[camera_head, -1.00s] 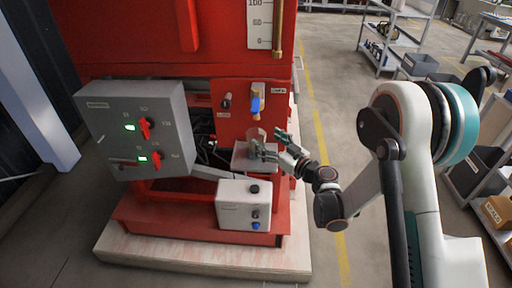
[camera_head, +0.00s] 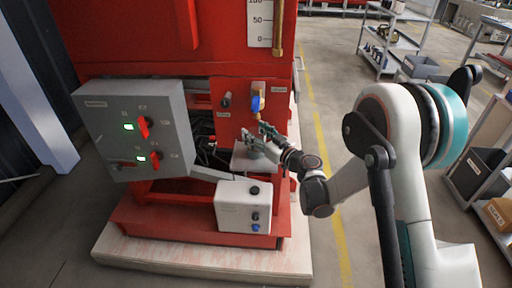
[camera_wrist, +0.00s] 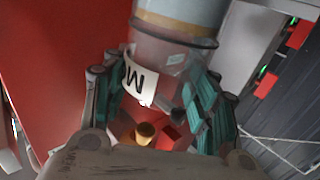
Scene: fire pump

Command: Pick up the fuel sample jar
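The fuel sample jar (camera_wrist: 170,55) is a clear cylinder with a pale label bearing a dark letter, showing between my fingers in the wrist view. In the head view the jar (camera_head: 248,139) is small and partly hidden by my gripper (camera_head: 264,139), over a grey shelf (camera_head: 250,162) on the red pump unit. In the wrist view my gripper (camera_wrist: 158,105) has its teal-padded fingers spread on either side of the jar. The right finger overlaps the jar's edge; contact on either side is not clear.
A blue-handled valve (camera_head: 257,104) on the red panel is just above the jar. A white box (camera_head: 244,206) with knobs stands below the shelf. A grey control box (camera_head: 137,130) with red switches is at the left. Open floor (camera_head: 328,110) lies to the right.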

